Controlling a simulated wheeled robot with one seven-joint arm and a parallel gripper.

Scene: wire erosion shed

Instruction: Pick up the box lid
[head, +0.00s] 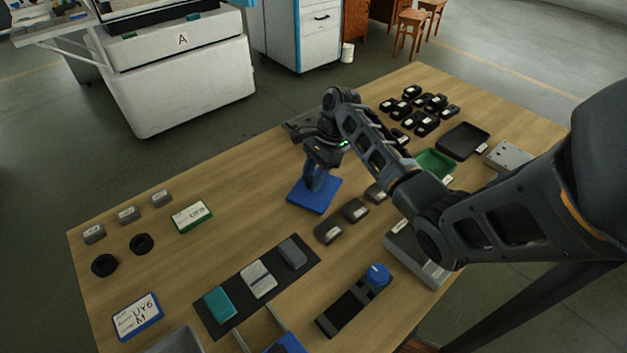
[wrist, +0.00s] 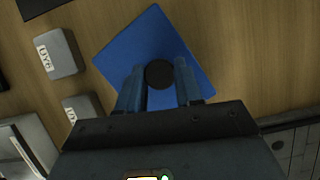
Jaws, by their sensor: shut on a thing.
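The box lid (head: 313,196) is a flat blue square plate near the middle of the wooden table in the head view. In the wrist view the lid (wrist: 125,55) fills the upper middle, turned at an angle, with a round black knob (wrist: 160,74) on it. My gripper (head: 317,183) points down over the lid. In the wrist view my gripper (wrist: 160,82) has a blue finger on each side of the knob and is shut on it. I cannot tell whether the lid rests on the table or is slightly raised.
Grey labelled blocks (head: 355,209) stand close to the lid's right. A dark strip (head: 238,309) with teal, white and grey blocks lies in front. Several black parts (head: 411,91), a green tray (head: 434,163) and a black tray (head: 462,141) are at the right. Bare table lies left of the lid.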

